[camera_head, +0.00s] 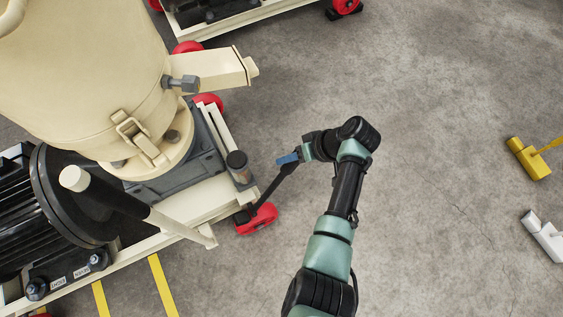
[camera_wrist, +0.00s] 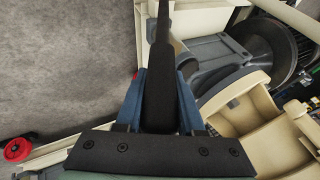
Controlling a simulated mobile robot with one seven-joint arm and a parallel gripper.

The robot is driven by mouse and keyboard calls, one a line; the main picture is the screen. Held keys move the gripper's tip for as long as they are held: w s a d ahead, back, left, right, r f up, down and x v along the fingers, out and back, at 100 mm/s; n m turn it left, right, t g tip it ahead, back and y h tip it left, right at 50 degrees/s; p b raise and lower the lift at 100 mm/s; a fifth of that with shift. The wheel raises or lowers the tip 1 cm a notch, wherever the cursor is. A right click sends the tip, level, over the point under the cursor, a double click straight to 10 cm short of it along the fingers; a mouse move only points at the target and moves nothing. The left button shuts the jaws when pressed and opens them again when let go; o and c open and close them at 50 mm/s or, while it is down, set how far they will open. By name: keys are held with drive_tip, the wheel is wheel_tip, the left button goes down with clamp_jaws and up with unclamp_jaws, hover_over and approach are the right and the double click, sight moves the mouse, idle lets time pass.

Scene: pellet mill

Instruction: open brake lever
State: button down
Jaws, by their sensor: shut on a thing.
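The brake lever (camera_head: 267,194) is a thin black bar with a thicker grip. It slants up and right from the red caster wheel (camera_head: 258,219) at the corner of the pellet mill. My gripper (camera_head: 288,158) has blue fingers and is shut on the lever's upper end. In the wrist view, the black lever (camera_wrist: 162,60) runs between the two blue fingers of my gripper (camera_wrist: 161,95), one on each side. The lever's foot at the wheel is hidden in the wrist view.
The cream pellet mill (camera_head: 90,70) with its frame, motor and chute fills the left. Another machine frame (camera_head: 235,20) with red wheels stands at the top. Yellow (camera_head: 530,160) and white (camera_head: 543,235) tools lie at the right edge. The grey floor between is clear.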

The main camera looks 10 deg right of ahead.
drive_tip(key=shift+w+d+f+y+b, duration=0.25)
drive_tip(key=shift+d+f+b, duration=0.15)
drive_tip(key=shift+d+b, duration=0.2)
drive_tip(key=shift+w+d+f+y+b, duration=0.15)
drive_tip(key=shift+d+f+y+b, duration=0.15)
drive_tip(key=shift+d+b, duration=0.3)
drive_tip(key=c, duration=0.5)
unclamp_jaws()
drive_tip(key=p+v, duration=0.4)
drive_tip(key=v, duration=0.9)
drive_tip(key=shift+a+p, duration=0.15)
drive_tip(key=shift+p, duration=0.2)
